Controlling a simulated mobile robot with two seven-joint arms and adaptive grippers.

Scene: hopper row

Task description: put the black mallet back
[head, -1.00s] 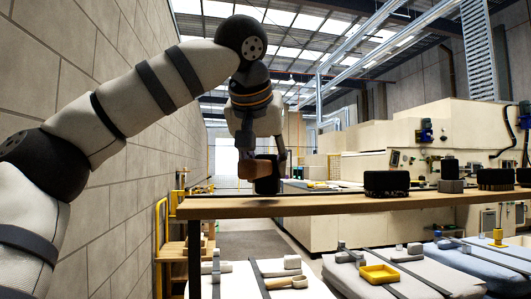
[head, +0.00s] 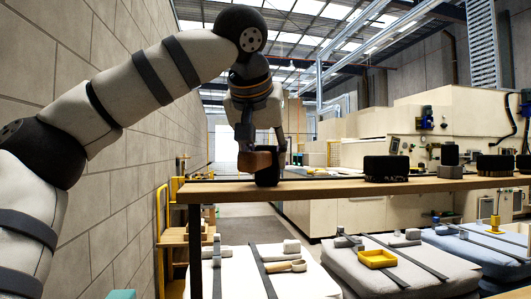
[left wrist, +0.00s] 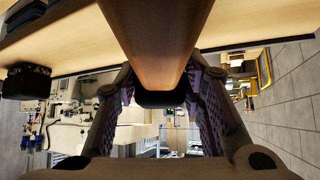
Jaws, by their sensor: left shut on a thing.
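My left gripper (head: 262,140) is shut on a mallet with a brown wooden handle (head: 254,160) and a black head (head: 268,173). In the left wrist view the handle (left wrist: 155,35) runs from the top down between the fingers, and the black head (left wrist: 160,98) shows at its lower end. In the head view the held mallet is at the left part of a long wooden shelf (head: 330,188), its black head at about shelf level. I cannot tell whether it touches the shelf. My right gripper is not in view.
Below are padded tables (head: 250,262) with grey mallets and a yellow tray (head: 377,259). A block wall (head: 110,210) runs along the left.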

